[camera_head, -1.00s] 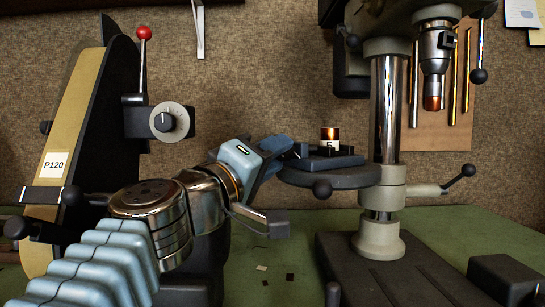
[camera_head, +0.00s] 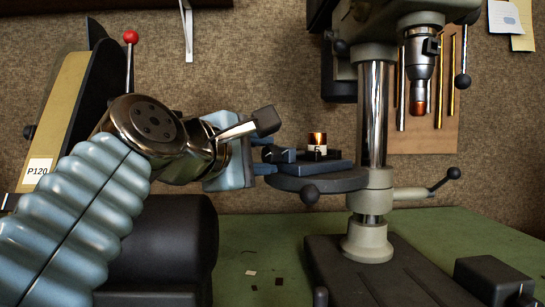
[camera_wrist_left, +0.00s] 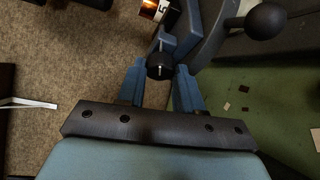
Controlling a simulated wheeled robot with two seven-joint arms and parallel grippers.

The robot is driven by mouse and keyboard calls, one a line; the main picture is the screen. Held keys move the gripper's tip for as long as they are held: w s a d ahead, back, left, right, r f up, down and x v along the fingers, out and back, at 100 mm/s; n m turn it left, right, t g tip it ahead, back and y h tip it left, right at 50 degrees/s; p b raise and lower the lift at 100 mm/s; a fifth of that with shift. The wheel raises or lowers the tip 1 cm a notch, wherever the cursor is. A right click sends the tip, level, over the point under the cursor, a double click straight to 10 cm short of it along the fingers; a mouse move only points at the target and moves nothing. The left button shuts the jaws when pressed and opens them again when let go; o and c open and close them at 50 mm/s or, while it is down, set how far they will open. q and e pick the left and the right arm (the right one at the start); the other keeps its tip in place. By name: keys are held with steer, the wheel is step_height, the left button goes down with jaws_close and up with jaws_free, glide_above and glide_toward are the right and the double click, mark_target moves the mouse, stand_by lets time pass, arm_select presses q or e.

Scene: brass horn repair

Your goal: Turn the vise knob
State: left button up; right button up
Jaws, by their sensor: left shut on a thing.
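The vise (camera_head: 318,166) is blue and sits on the round drill press table; a small brass cylinder with a white label (camera_head: 317,145) stands at its jaws. The vise knob (camera_wrist_left: 160,66) is black with a white line across it, at the left end of the vise. In the wrist view my left gripper (camera_wrist_left: 160,72) has its two blue fingers on either side of the knob and is shut on it. In the head view my left gripper (camera_head: 266,162) reaches the vise from the left; the knob is mostly hidden there. My right gripper is not in view.
The drill press column (camera_head: 375,115) stands right of the vise, with its chuck (camera_head: 420,70) above right. A black ball handle (camera_head: 309,195) sticks out below the table. A belt sander (camera_head: 60,110) stands at the left.

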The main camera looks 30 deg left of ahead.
arm_select(q)
steer(key=n+g, duration=0.1)
steer(key=n+g+h, duration=0.1)
steer(key=n, duration=0.2)
steer(key=shift+w+a+r+n+g+h, duration=0.1)
steer(key=shift+a+r+n+g+h, duration=0.15)
steer(key=shift+n+g+h, duration=0.15)
steer(key=n+h, duration=0.1)
steer(key=n+g, duration=0.1)
steer(key=n, duration=0.1)
steer(key=shift+w+a+r+g+h, duration=0.1)
steer(key=shift+a+g+h, duration=0.05)
steer(key=shift+g+h, duration=0.2)
steer(key=shift+n, duration=0.3)
steer(key=o, duration=1)
steer(key=shift+o, duration=0.2)
